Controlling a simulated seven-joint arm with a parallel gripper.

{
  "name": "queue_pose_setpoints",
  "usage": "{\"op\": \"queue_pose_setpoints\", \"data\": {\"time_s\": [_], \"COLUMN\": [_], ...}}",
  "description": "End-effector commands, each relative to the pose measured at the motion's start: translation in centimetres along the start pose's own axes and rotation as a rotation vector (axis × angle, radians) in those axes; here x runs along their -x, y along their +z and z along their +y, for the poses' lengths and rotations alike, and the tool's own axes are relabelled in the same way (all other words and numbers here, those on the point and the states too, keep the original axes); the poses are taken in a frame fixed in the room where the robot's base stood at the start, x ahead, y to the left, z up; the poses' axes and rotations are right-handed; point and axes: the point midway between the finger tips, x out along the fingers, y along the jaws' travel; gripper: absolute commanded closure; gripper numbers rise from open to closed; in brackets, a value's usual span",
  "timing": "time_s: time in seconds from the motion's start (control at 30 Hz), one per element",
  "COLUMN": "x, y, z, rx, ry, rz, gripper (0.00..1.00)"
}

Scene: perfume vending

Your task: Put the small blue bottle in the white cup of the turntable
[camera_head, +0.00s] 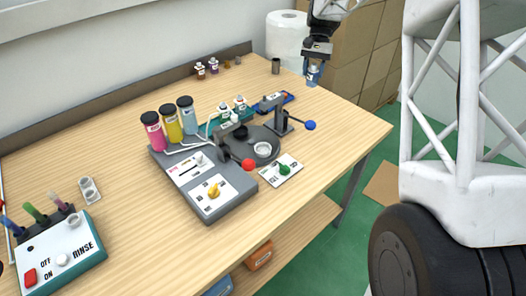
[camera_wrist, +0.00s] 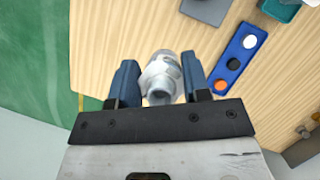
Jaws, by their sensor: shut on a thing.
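My gripper (camera_head: 314,62) is above the back right part of the table, shut on the small blue bottle (camera_head: 313,75). In the wrist view the bottle (camera_wrist: 161,78) sits between the two blue fingers; its top end looks clear and silvery and faces the camera. The dark grey turntable (camera_head: 252,132) is on the grey machine, lower and to the left of my gripper. Its white cup (camera_head: 262,149) is at the turntable's front right and looks open at the top. The bottle is well apart from the cup.
A post with a blue-knobbed lever (camera_head: 309,125) stands right of the turntable, and a red-knobbed lever (camera_head: 248,164) in front. A blue tray (camera_head: 286,100) with round caps and a green rack of bottles (camera_head: 240,105) are behind. A white paper roll (camera_head: 287,36) stands at the back.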

Motion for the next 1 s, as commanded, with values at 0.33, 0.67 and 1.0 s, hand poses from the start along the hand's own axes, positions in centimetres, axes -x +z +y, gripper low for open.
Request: {"op": "queue_pose_setpoints", "data": {"time_s": [0.33, 0.67, 1.0], "x": [-2.8, -7.6, -12.5], "y": [3.9, 10.6, 17.3], "z": [-0.4, -2.1, -3.1], "rx": [-0.114, -0.369, -0.651], "ry": [-0.048, -0.153, -0.270], "rz": [-0.001, 0.000, 0.000], "gripper": [0.80, 0.80, 0.80]}}
